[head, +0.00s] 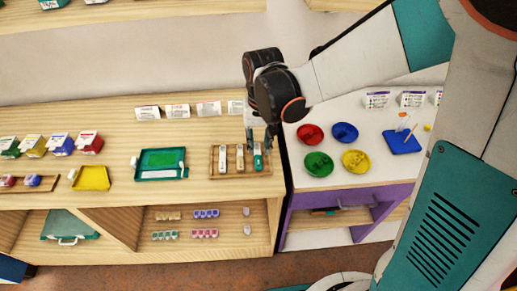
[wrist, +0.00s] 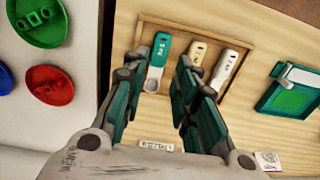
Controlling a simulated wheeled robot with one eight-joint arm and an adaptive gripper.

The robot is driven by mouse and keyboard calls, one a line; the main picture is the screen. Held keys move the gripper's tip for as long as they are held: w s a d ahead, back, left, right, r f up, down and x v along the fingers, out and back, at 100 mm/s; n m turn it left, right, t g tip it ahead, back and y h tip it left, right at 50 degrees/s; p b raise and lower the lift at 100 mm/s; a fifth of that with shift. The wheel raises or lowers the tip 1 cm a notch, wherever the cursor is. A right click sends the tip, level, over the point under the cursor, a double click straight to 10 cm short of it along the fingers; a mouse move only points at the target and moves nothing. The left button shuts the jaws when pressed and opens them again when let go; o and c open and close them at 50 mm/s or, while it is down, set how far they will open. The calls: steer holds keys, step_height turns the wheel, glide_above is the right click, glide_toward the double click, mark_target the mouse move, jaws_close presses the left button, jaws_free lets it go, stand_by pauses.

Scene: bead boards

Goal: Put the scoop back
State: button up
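A wooden tray (head: 232,147) on the wooden shelf top holds three scoops: a white scoop (head: 222,158), a cream scoop (head: 240,157) and a teal scoop (head: 258,161). The tray (wrist: 230,41) and the teal scoop (wrist: 158,52) also show in the wrist view. My gripper (head: 263,138) is over the tray's right end, by the teal scoop. In the wrist view my gripper (wrist: 163,70) has its fingers spread on either side of the teal scoop, with a gap to it. The teal scoop appears to lie in the tray. The fingers partly cover the cream scoop.
A teal tray (head: 162,176) lies left of the wooden tray. Red (head: 310,133), blue (head: 345,131), green (head: 318,163) and yellow (head: 356,160) dishes stand on the white table to the right. Label cards (head: 178,111) line the shelf's back.

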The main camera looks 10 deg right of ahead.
step_height(320, 180, up, 5)
steer(key=shift+p, duration=0.55)
steer(key=shift+d, duration=0.1)
